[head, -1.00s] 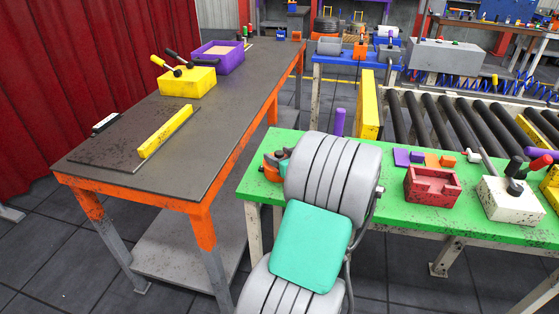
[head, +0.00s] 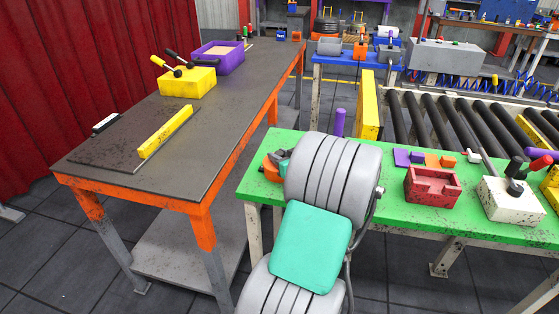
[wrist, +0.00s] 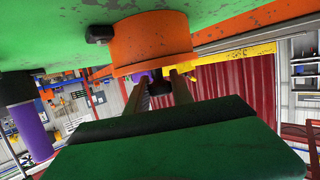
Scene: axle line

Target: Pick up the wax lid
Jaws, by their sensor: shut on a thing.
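The wax lid seems to be the round orange piece (wrist: 150,42) at the green table top in the wrist view, where the table shows at the top of the picture. A small black part sticks out at its left side. My gripper (wrist: 166,82) reaches to it, its two fingers ending at the orange piece with something dark between them. It is shut on the lid; the exact contact is hard to see. In the head view the orange piece (head: 271,170) shows at the green table's left edge, partly hidden by my gripper (head: 283,156) and arm.
The green table (head: 390,208) also holds a red tray (head: 432,188), small purple and orange blocks, and a white lever box (head: 508,197). The dark bench (head: 130,178) stands to the left, across a gap.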

